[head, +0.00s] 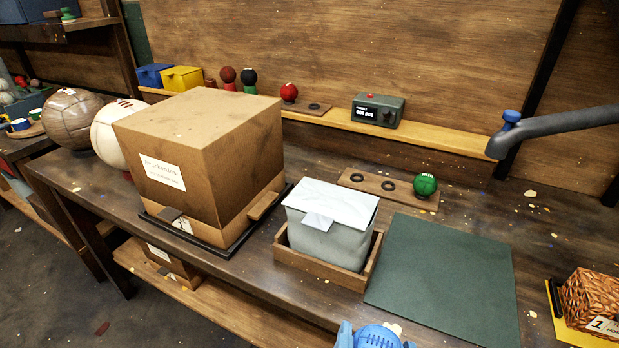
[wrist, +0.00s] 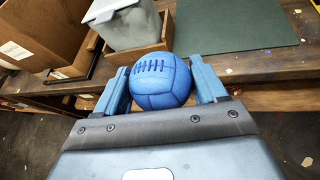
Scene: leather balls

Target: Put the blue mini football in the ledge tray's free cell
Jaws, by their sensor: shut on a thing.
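The blue mini football (head: 377,337) shows at the bottom edge of the head view, partly cut off. My gripper (wrist: 162,84) is shut on the blue mini football (wrist: 160,80) in the wrist view, with a blue finger on each side and the lacing facing up. It is in front of the bench edge. The ledge tray (head: 302,104) lies on the wooden ledge at the back. A red ball (head: 289,92) sits in its left part, and an empty round cell (head: 314,106) shows at its right.
A second tray (head: 404,194) on the bench holds a green ball (head: 425,184) and two empty cells. A large cardboard box (head: 205,150), a grey lidded bin (head: 328,225) and a grey-green device (head: 379,110) stand nearby. The green mat (head: 445,275) is bare.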

